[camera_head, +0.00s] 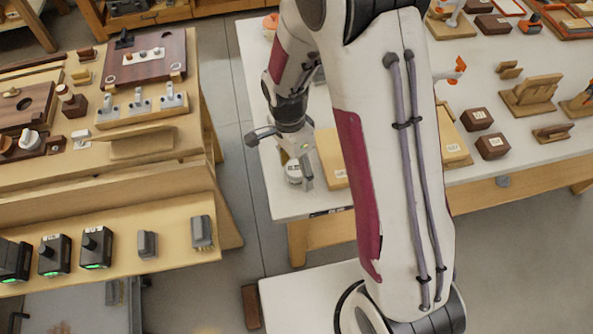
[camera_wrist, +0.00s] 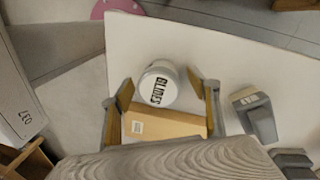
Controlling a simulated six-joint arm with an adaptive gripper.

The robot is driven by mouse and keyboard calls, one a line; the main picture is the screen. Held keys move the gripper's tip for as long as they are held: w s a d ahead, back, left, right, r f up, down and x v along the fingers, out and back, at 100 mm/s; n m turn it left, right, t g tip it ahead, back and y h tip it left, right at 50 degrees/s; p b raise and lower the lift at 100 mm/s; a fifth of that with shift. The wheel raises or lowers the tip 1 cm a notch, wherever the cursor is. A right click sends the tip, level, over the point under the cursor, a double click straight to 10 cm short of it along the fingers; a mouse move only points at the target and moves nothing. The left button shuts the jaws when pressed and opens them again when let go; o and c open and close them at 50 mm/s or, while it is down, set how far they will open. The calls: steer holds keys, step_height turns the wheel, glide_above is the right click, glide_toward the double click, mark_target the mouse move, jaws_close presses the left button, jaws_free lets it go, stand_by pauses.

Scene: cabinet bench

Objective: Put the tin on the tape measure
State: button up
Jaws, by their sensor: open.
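A round white tin (camera_wrist: 158,84) with dark lettering on its lid stands on the white table in the wrist view. In the head view the tin (camera_head: 293,172) shows just below my gripper (camera_head: 283,160). My gripper (camera_wrist: 167,86) is open, with one finger on each side of the tin; I cannot tell whether either finger touches it. A grey boxy object with a label (camera_wrist: 256,113), which may be the tape measure, lies right of the fingers in the wrist view. I cannot make out a tape measure in the head view, where my arm hides part of the table.
A labelled wooden block (camera_wrist: 165,126) lies beside the tin, close to the fingers. A dark object (camera_wrist: 293,160) sits at the lower right of the wrist view. Brown labelled blocks (camera_head: 492,146) stand farther right on the table. A wooden bench (camera_head: 140,170) is left, across a floor gap.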

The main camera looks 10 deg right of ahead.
mark_target(297, 162)
steer(key=c, duration=1.4)
steer(key=shift+r, duration=0.15)
steer(key=shift+r, duration=0.15)
steer(key=c, duration=0.3)
steer(key=shift+r, duration=4.7)
steer(key=n, duration=0.1)
steer(key=w+n, duration=0.1)
steer(key=n, duration=0.3)
steer(key=shift+w+d+f, duration=0.15)
steer(key=shift+w+d, duration=0.05)
steer(key=shift+d, duration=0.05)
steer(key=w+d+f+n+t, duration=0.1)
steer(key=w+d+f+n, duration=0.2)
steer(key=d+n, duration=0.3)
steer(key=shift+d+n+h, duration=0.3)
steer(key=shift+n+h, duration=0.1)
steer(key=shift+n, duration=0.9)
